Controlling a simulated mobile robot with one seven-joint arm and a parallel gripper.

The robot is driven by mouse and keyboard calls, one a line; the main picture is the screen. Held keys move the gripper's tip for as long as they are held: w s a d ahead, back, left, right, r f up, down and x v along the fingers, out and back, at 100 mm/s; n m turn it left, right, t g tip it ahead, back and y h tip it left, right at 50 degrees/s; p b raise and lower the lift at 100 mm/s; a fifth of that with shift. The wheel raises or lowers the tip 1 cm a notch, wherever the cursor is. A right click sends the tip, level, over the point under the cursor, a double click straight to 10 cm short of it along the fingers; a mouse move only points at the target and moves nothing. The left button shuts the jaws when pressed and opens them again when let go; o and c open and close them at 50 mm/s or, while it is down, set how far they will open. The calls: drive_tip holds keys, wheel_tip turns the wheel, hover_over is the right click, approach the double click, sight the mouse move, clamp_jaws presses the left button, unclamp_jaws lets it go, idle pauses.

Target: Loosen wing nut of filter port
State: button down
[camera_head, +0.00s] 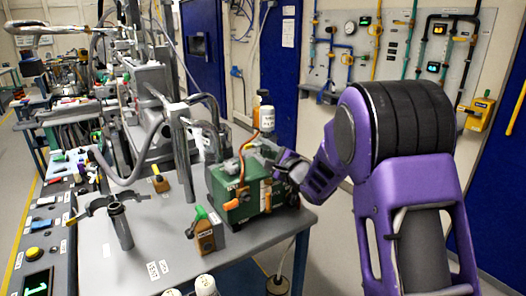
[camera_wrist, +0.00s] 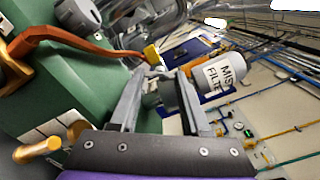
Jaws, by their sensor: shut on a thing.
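The filter port is on a green pump box (camera_head: 232,197) at the right end of the grey bench. Beside the port is a white canister labelled as a mist filter (camera_wrist: 215,80), which also stands above the box in the head view (camera_head: 267,120). My gripper (camera_wrist: 160,76) reaches in from the right in the head view and is at the top of the box. Its two grey fingers are shut on a small grey part at the port, seemingly the wing nut. The fingers mostly hide this part, so its turn angle cannot be told.
An orange hose (camera_wrist: 85,38) runs over the green box close to my fingers. A small brown bottle with a green top (camera_head: 204,232) stands in front of the box. Metal pipes (camera_head: 178,150) rise to its left. A blue door (camera_head: 275,65) is behind.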

drive_tip(key=n, duration=0.2)
drive_tip(key=shift+d+n, duration=0.1)
drive_tip(key=shift+n, duration=0.2)
drive_tip(key=n, duration=0.2)
drive_tip(key=shift+n+b, duration=0.4)
drive_tip(key=shift+c, duration=1.8)
unclamp_jaws()
drive_tip(key=v, duration=1.7)
drive_tip(key=shift+p, duration=0.45)
drive_tip(key=shift+s+d, duration=0.1)
drive_tip(key=shift+s, duration=0.05)
